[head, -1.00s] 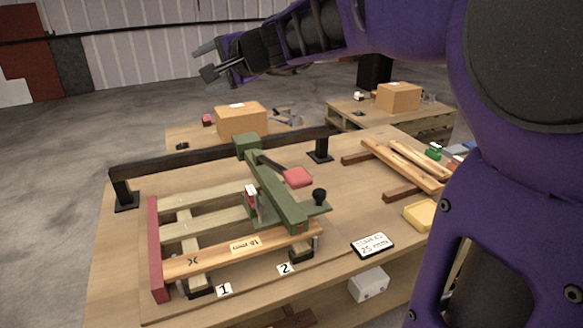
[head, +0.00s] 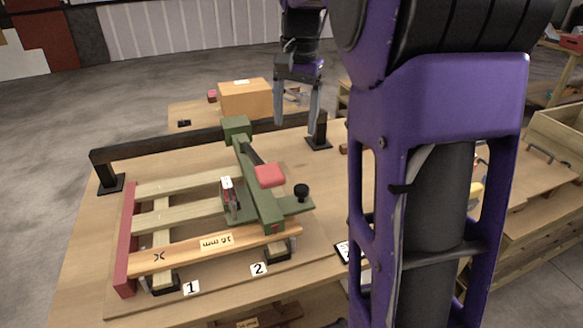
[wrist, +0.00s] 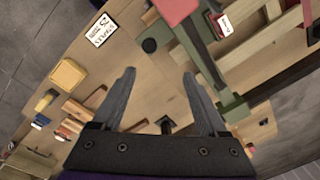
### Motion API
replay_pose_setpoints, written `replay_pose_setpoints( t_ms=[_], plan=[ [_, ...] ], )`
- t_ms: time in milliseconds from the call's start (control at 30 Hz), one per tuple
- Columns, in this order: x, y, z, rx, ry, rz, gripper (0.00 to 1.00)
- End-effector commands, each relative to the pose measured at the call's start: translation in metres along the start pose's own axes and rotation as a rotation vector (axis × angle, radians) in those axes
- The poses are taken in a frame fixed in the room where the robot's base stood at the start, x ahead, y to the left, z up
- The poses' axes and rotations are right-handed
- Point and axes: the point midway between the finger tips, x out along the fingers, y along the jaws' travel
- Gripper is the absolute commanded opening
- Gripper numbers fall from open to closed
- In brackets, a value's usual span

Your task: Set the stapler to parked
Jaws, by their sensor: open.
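The green stapler carriage (head: 262,186) sits on the dark rail (head: 190,142) and reaches forward over the slats of a wooden frame (head: 180,213). It carries a red pad (head: 269,175), a black knob (head: 301,192) on a side bracket, and a small red and white unit (head: 229,197). My gripper (head: 296,122) is open and empty, fingers down, near the rail's right post. In the wrist view my gripper (wrist: 158,75) is spread over the bench, with the green carriage (wrist: 205,65) and the black knob (wrist: 150,46) beyond the fingers. Which position counts as parked cannot be told.
Cards marked 1 (head: 191,288) and 2 (head: 258,269) lie along the front. A red fence (head: 127,240) borders the frame's left side. A yellow dish (wrist: 67,74) and a spacer card (wrist: 102,29) lie on the bench. A cardboard box (head: 245,97) stands behind.

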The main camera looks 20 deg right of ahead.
Motion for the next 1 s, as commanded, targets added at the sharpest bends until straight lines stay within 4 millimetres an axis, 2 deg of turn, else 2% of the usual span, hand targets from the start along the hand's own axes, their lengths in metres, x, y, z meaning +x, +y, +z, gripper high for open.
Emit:
replay_pose_setpoints(
  t_ms=[100, 267, 800, 1000],
  plan=[
    [0.001, 0.014, -0.005, 0.02, -0.005, 0.046, 0.76],
    [0.013, 0.017, -0.005, 0.023, -0.007, 0.057, 0.76],
    [0.126, 0.023, -0.004, 0.022, -0.008, 0.056, 0.76],
    [0.159, 0.024, -0.004, 0.022, -0.008, 0.055, 0.76]
  ],
)
